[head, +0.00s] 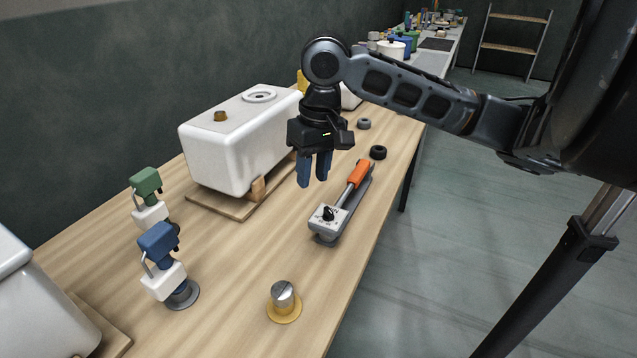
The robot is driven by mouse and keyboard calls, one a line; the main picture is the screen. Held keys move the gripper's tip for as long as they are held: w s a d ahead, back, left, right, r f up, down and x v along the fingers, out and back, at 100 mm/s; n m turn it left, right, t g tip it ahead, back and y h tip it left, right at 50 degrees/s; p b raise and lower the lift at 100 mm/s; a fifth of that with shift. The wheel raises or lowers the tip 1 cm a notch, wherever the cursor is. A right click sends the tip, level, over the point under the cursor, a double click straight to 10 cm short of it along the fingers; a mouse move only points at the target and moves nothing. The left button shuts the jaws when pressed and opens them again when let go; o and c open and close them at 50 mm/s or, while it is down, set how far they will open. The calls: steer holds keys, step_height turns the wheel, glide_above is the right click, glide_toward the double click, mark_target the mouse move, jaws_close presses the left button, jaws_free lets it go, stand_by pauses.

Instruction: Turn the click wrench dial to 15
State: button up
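The click wrench (346,205) lies on the wooden bench, with an orange handle (359,174) at its far end and a pale square head at its near end. A small black dial (328,213) sits on top of this head, with markings around it too small to read. My gripper (314,183) hangs above the bench, pointing down, just left of and above the wrench head. Its two blue fingers are apart with nothing visible between them. It does not appear to touch the wrench.
A white tank (240,145) on a wooden board stands left of my gripper. A green-topped fitting (148,195) and a blue-topped fitting (163,265) stand at left. A metal knob on a yellow base (283,298) is in front. Black (378,152) and grey (364,124) rings lie behind.

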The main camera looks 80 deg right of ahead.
mark_target(328, 210)
steer(key=s, duration=0.1)
steer(key=s+d+g, duration=0.1)
steer(key=s, duration=0.1)
steer(key=shift+f, duration=0.2)
steer(key=shift+s+a+f, duration=0.1)
steer(key=shift+f, duration=0.05)
step_height(328, 210, down, 8)
steer(key=b, duration=0.7)
steer(key=shift+b, duration=0.4)
steer(key=shift+r+p, duration=0.3)
steer(key=shift+r, duration=0.15)
steer(key=shift+f, duration=0.2)
steer(key=shift+c, duration=0.4)
jaws_close()
